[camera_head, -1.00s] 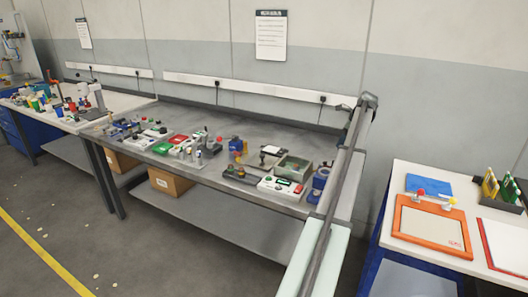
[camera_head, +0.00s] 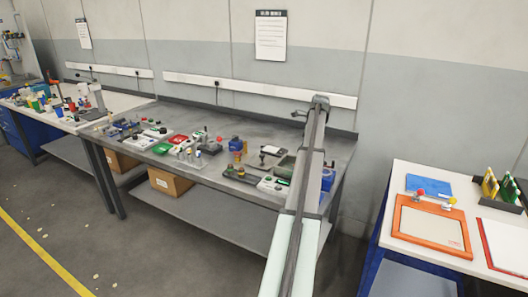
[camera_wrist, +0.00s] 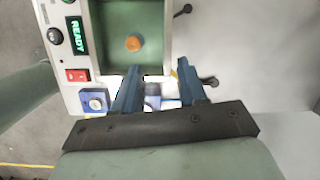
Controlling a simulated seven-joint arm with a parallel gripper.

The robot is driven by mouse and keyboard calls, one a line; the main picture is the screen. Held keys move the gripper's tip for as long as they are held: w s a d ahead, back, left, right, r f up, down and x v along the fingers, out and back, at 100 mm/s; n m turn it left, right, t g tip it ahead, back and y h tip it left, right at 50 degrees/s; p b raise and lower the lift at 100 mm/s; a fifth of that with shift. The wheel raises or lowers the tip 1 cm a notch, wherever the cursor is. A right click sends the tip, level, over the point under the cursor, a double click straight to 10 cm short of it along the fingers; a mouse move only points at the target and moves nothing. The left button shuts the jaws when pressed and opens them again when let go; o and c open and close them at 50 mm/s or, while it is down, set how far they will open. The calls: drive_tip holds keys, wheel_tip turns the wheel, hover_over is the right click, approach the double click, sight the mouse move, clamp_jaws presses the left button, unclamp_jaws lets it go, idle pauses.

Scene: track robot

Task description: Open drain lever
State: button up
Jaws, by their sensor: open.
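In the wrist view, my gripper (camera_wrist: 159,66) is open, its two blue-grey fingers apart over the near edge of a green-floored basin (camera_wrist: 112,20). An orange round piece (camera_wrist: 133,43) sits on the basin floor. A short black lever-like part (camera_wrist: 211,81) shows just right of the right finger, and another (camera_wrist: 183,10) stands out from the basin's right side. I cannot tell which is the drain lever or how it is set. In the head view my arm reaches over the grey bench and partly hides the basin (camera_head: 284,166). The fingertips are not clear there.
Left of the basin is a panel with a green READY display (camera_wrist: 77,35), a red switch (camera_wrist: 77,75) and a blue block (camera_wrist: 94,101) with a round top. Several small devices crowd the grey bench (camera_head: 200,118). The bench's back strip is clear.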

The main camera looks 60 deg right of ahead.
drive_tip(key=w+a+f+n, duration=0.1)
drive_tip(key=w+a, duration=0.3)
drive_tip(key=w, duration=0.4)
drive_tip(key=w+a+f+n+g+h, duration=0.1)
drive_tip(key=w+a+f, duration=0.1)
drive_tip(key=w+a, duration=0.3)
drive_tip(key=w, duration=0.3)
drive_tip(key=shift+n, duration=0.3)
drive_tip(key=shift+s+d+r+m+g, duration=0.75)
drive_tip(key=shift+s+d+r+g, duration=0.8)
drive_tip(key=shift+s+d, duration=3.2)
drive_tip(key=shift+s+d+r+m+g, duration=0.75)
drive_tip(key=shift+s+d+r+g, duration=1.3)
drive_tip(key=shift+s, duration=4.75)
drive_tip(key=shift+t+y, duration=0.3)
drive_tip(key=shift+t, duration=0.3)
drive_tip(key=x, duration=0.9)
drive_tip(key=d+x, duration=0.1)
drive_tip(key=x, duration=0.4)
drive_tip(key=shift+w+d+f, duration=0.1)
drive_tip(key=shift+w+f, duration=0.05)
clamp_jaws()
